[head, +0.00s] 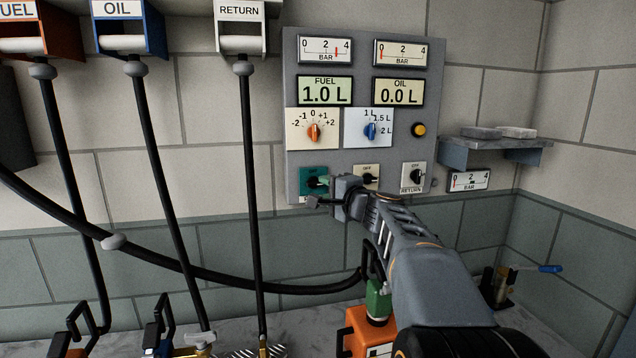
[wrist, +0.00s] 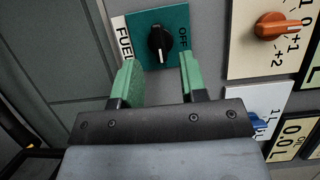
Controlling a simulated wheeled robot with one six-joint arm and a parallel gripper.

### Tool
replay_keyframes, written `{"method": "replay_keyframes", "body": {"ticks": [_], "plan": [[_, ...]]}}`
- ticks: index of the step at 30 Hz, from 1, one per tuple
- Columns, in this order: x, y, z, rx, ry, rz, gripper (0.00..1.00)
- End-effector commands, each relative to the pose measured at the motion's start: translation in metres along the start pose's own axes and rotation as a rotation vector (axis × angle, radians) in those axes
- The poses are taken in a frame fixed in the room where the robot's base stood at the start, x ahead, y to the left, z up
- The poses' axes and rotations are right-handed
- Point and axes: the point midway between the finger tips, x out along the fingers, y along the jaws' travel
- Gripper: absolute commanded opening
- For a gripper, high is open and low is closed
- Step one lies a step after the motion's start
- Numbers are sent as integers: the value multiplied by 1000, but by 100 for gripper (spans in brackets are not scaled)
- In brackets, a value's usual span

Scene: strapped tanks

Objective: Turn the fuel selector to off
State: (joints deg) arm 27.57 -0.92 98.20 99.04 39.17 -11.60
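The fuel selector is a black knob (wrist: 160,43) on a teal plate (wrist: 175,18) marked OFF, with a FUEL label (wrist: 123,38) beside it. In the wrist view the knob's bar runs up and down the picture, and OFF is to its right, so the knob does not point at OFF. My gripper (wrist: 157,62) has its green fingers apart, one on each side of the knob; no contact is visible. In the head view my gripper (head: 318,191) is at the lower left of the panel, in front of the teal plate (head: 313,173) and partly covering it.
The panel (head: 350,45) also carries an orange knob (head: 314,132), a blue knob (head: 370,131), a yellow button (head: 418,130), gauges, an OIL selector partly behind my arm and a RETURN selector (head: 416,176). Black hoses (head: 160,180) hang to the left. A shelf (head: 490,147) is right.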

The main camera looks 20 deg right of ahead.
Motion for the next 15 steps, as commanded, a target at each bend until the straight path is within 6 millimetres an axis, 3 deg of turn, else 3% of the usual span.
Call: {"method": "replay_keyframes", "body": {"ticks": [6, 15], "plan": [[28, -1, 0, 0, -1, 1, 39], [39, 0, 0, 1, 0, 0, 39]]}}
